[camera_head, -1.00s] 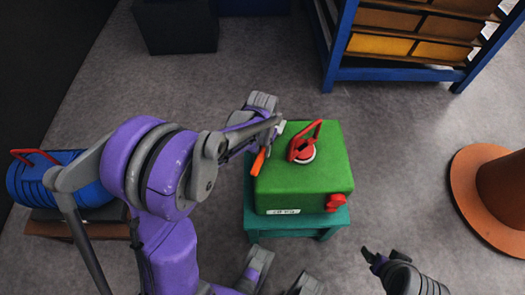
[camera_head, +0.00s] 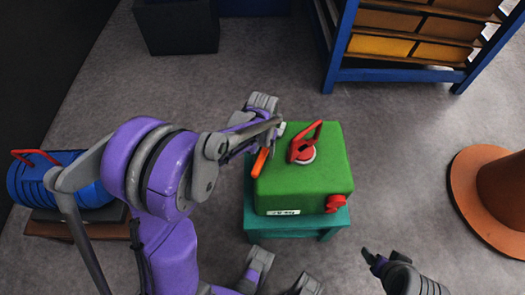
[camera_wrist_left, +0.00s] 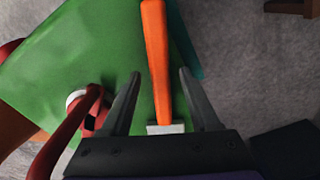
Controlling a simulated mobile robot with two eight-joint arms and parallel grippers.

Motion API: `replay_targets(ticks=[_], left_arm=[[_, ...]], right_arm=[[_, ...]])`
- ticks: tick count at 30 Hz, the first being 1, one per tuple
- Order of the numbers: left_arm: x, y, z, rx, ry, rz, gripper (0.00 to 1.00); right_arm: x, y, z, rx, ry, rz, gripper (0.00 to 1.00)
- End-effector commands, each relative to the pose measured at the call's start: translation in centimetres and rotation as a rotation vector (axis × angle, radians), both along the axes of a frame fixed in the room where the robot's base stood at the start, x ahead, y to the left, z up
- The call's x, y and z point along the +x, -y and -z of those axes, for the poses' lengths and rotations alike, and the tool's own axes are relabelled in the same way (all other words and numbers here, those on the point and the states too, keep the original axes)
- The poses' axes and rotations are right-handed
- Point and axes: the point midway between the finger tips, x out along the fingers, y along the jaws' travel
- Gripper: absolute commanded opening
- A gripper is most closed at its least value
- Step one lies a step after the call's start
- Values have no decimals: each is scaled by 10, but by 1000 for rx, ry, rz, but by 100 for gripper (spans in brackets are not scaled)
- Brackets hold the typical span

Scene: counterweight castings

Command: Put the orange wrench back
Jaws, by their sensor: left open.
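The orange wrench (camera_head: 260,163) lies along the left edge of the top of a green block (camera_head: 315,178). In the left wrist view the orange wrench (camera_wrist_left: 157,55) has a long orange handle and a pale grey end near the gripper's palm. My left gripper (camera_head: 268,134) is at that edge of the block. In the left wrist view its two fingers (camera_wrist_left: 159,74) are apart, one on each side of the wrench. Whether they touch it I cannot tell. My right gripper (camera_head: 371,259) is at the lower right, away from the block; its jaws are too small to judge.
A red-handled fitting (camera_head: 303,150) stands on the block close to the wrench, and a red knob (camera_head: 335,203) is at its front. The block sits on a teal stand (camera_head: 292,228). A blue cylinder (camera_head: 75,178) is at left, a shelf (camera_head: 400,75) behind, an orange cone (camera_head: 470,190) at right.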

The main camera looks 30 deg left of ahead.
Motion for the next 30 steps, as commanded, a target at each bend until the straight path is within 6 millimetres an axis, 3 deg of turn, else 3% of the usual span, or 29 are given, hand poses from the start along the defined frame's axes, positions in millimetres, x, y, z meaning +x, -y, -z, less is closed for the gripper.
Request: replay_targets(ticks=[12, 20, 25, 30], left_arm=[[-1, 0, -86, 0, 1, 0, 62], [-2, 1, -114, 0, 2, 1, 62], [-25, 13, -126, 8, 54, 22, 62], [-77, 37, -137, 21, 178, 69, 62]], right_arm=[[1, 0, -19, 0, 6, 0, 82], [1, 0, -23, 0, 7, 0, 82], [1, 0, -23, 0, 7, 0, 82], [1, 0, -23, 0, 7, 0, 82]])
